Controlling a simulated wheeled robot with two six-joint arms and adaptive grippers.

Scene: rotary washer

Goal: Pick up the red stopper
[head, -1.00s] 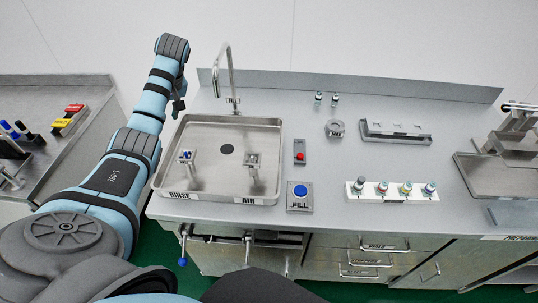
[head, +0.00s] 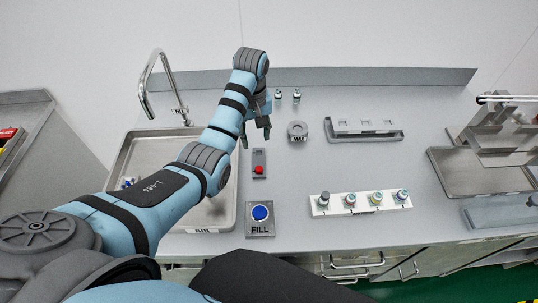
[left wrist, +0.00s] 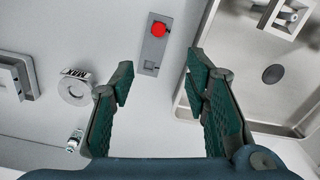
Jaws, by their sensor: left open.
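The red stopper (head: 259,170) is a small round red piece at the near end of a narrow grey holder (head: 259,157), right of the sink. It also shows in the left wrist view (left wrist: 160,29), near the top. My left gripper (head: 256,136) is open and empty above the counter, just behind the holder in the head view. In the left wrist view its two fingers (left wrist: 160,75) are spread apart, with the stopper beyond their tips. Nothing touches the stopper. My right gripper is not in view.
The sink (head: 150,140) with its tall faucet (head: 155,75) lies left, partly behind my left arm. A blue FILL button (head: 260,213) is in front of the holder. A round MAX piece (head: 297,130) and a white rack of vials (head: 360,203) stand to the right. Open counter lies between.

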